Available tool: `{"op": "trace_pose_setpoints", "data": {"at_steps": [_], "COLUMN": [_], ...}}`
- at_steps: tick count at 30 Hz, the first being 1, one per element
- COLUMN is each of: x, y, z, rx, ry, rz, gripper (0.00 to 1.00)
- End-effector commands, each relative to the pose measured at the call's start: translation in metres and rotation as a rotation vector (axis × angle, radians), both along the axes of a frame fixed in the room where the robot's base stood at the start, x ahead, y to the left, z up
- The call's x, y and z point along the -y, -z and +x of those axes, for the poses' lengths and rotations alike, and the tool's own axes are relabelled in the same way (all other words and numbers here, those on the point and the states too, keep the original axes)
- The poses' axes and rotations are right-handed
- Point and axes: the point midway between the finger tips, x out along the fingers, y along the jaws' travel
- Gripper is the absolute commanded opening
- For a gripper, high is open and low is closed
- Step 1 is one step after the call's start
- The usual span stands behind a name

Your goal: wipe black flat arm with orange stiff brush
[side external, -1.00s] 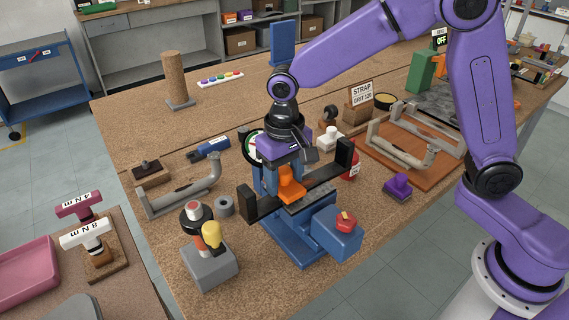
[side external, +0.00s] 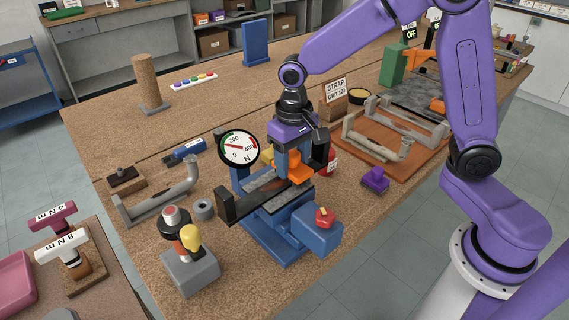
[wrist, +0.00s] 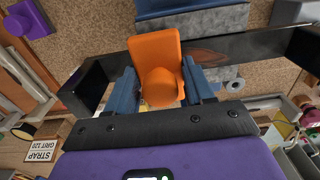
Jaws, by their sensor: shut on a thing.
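The black flat arm (side external: 246,205) is a long bar with an upright block at each end. It lies across the blue vise (side external: 270,240), between grey jaws. My gripper (side external: 294,163) points down over the bar's right part and is shut on the orange stiff brush (side external: 301,171). In the wrist view, the brush (wrist: 155,55) sits between the blue fingers (wrist: 162,85) and overlaps the black arm (wrist: 250,47). A brownish patch shows on the arm beside the brush. The brush's underside is hidden, so I cannot tell whether it touches.
A round dial gauge (side external: 238,149) stands behind the vise. A red knob (side external: 324,217) sits on the vise's front right. A grey stand with a yellow bulb-shaped handle (side external: 190,238) is at left, a purple block (side external: 375,180) at right.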

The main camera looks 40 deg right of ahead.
Motion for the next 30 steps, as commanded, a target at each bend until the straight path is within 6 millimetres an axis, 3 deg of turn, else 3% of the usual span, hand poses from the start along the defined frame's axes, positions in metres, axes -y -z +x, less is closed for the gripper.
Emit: {"op": "trace_pose_setpoints", "data": {"at_steps": [30], "x": [-0.086], "y": [0.0], "z": [0.0], "rx": [0.0], "ry": [-0.002], "rz": [0.0], "gripper": [0.24]}}
